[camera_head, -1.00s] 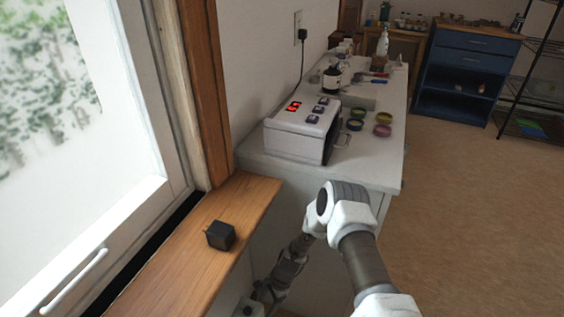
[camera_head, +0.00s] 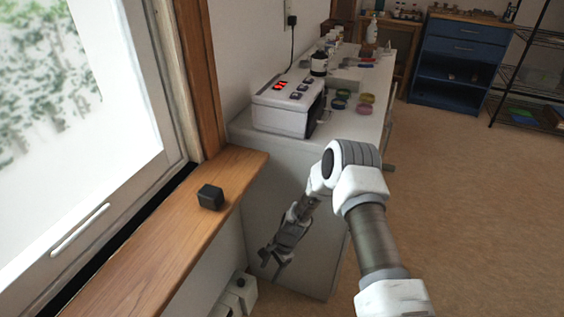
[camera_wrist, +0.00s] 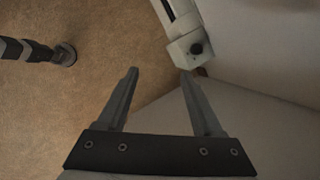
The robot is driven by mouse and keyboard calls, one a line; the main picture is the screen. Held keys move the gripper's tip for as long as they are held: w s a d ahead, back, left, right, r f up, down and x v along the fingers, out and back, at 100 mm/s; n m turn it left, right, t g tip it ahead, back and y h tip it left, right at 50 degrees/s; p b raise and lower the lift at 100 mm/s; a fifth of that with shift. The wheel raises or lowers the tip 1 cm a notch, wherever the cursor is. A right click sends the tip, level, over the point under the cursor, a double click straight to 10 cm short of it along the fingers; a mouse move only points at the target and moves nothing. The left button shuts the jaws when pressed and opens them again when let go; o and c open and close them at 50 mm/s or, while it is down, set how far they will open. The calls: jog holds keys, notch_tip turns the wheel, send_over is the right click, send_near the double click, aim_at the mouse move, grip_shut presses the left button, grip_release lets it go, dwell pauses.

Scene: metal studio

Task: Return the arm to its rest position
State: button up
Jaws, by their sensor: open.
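My arm reaches in from the bottom right of the head view and bends at a white elbow. My gripper (camera_head: 268,262) hangs low, in front of the white cabinet's side and below the level of the wooden sill. In the wrist view, the two fingers of my gripper (camera_wrist: 159,73) are spread apart with nothing between them. Floor and a pale surface show beyond them.
A wooden sill (camera_head: 150,255) with a black cube (camera_head: 210,197) runs along the left. The white cabinet (camera_head: 290,190) carries a white device (camera_head: 288,108), bottles and small dishes. A white unit with a dark knob (camera_head: 236,298) sits low beside the sill. Floor is open at right.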

jog(key=w+d+r+n+t+h, duration=0.1)
jog(key=d+r+n+t, duration=0.2)
jog(key=r, duration=1.3)
jog(key=w+d+r+n+h, duration=0.1)
jog(key=d+r+n, duration=0.3)
jog(key=r, duration=1.1)
jog(key=s+d+r+n+t+h, duration=0.1)
jog(key=s+d+r, duration=0.3)
jog(key=s+r, duration=0.35)
jog(key=s+d+r+n+t+p, duration=0.1)
jog(key=s+d+r+n+t, duration=0.15)
jog(key=s+r, duration=0.55)
jog(key=s+d+r+n+t+h, duration=0.1)
jog(key=s+d+r, duration=0.3)
jog(key=s+r, duration=0.45)
notch_tip(320, 180, up, 19)
jog(key=p, duration=2.1)
jog(key=shift+s+d, duration=0.15)
jog(key=shift+s, duration=0.2)
jog(key=shift+m+g, duration=0.25)
